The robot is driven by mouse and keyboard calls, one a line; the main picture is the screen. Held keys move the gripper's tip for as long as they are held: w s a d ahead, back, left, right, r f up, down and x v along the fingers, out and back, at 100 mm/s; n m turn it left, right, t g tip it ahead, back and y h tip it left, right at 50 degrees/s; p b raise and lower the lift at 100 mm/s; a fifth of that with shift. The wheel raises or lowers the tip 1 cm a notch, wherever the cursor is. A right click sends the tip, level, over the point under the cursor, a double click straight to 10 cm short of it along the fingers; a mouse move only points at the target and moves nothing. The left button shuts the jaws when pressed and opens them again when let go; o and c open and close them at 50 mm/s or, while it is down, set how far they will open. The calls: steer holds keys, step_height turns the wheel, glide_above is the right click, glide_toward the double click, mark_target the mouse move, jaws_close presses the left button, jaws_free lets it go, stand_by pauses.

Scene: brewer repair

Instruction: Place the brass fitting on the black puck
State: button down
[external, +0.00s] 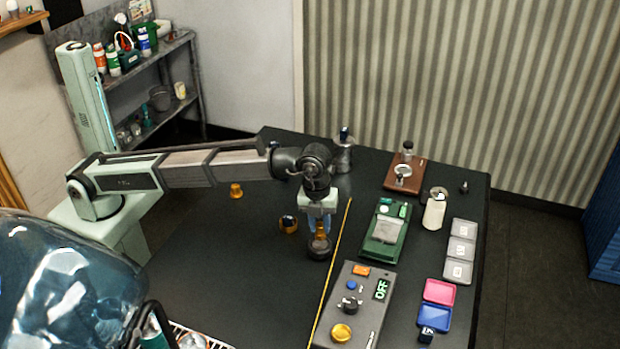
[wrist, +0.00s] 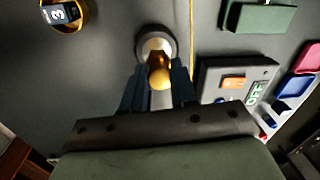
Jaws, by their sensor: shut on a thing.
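The brass fitting (external: 320,229) is between the fingers of my gripper (external: 319,226), which is shut on it. In the wrist view the fitting (wrist: 159,72) shows as a rounded gold piece between the dark fingertips (wrist: 158,92). The black puck (external: 319,250) sits on the dark table directly below the fitting. In the wrist view the puck (wrist: 143,42) shows as a dark ring with a pale centre, partly covered by the fitting. I cannot tell whether the fitting touches the puck.
A grey control box (external: 347,305) with an OFF display stands at the front right, beyond a yellow line (external: 335,250). A green device (external: 385,236) is to the right. A brass ring with a dark piece (external: 288,224) and another brass piece (external: 236,190) are to the left.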

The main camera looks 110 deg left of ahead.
steer(key=shift+f, duration=1.3)
steer(key=shift+f, duration=0.1)
steer(key=c, duration=0.9)
jaws_free()
steer(key=r, duration=0.8)
steer(key=s+r, duration=0.1)
steer(key=r, duration=0.3)
steer(key=shift+d+r, duration=0.1)
steer(key=shift+r, duration=0.05)
